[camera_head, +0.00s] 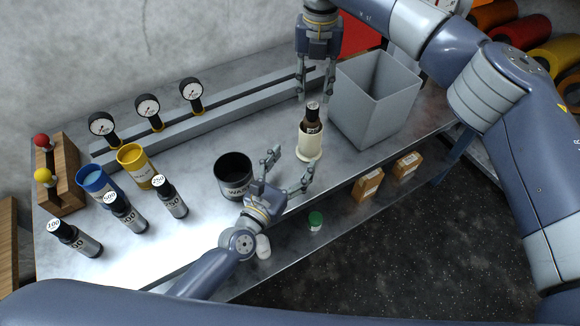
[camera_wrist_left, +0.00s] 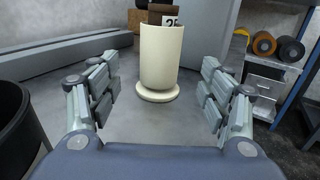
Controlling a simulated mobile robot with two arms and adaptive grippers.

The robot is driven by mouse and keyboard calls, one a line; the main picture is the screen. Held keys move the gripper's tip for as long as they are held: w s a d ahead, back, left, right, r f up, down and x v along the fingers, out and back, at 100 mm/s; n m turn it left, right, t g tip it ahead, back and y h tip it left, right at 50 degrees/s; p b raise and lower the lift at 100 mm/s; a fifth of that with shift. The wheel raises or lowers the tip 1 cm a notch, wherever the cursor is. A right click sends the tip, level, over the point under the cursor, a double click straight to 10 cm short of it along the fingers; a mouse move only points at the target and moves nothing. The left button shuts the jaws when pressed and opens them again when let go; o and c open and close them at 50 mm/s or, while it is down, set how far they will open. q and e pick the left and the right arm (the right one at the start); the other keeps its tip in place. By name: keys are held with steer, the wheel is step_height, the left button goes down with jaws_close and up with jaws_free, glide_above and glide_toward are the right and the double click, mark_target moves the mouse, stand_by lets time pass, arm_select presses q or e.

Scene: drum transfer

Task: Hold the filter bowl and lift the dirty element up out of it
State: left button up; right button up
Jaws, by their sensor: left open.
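The cream filter bowl (camera_head: 310,146) stands upright on the metal bench, on a wider round foot. The brown dirty element (camera_head: 312,118) stands in it and sticks up above the rim; its lower part is hidden. In the left wrist view, the bowl (camera_wrist_left: 160,60) is ahead, roughly centred between my spread fingers, with the element (camera_wrist_left: 158,17) cut off at the top. My left gripper (camera_head: 290,169) is open and empty, on the near side of the bowl. My right gripper (camera_head: 315,90) points down above the element, fingers apart, with nothing between them.
A grey open bin (camera_head: 374,101) stands close to the right of the bowl. A black waste pot (camera_head: 232,186) is left of my left gripper. Gauges (camera_head: 148,106) stand on a rail behind. Bottles and cups fill the left side. Boxes (camera_head: 369,184) sit on a lower shelf.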

mark_target(305, 146)
arm_select(q)
steer(key=x, duration=0.9)
steer(key=shift+w+f, duration=0.1)
steer(key=shift+w, duration=0.1)
arm_select(e)
steer(key=shift+w, duration=0.1)
arm_select(q)
steer(key=c, duration=1.6)
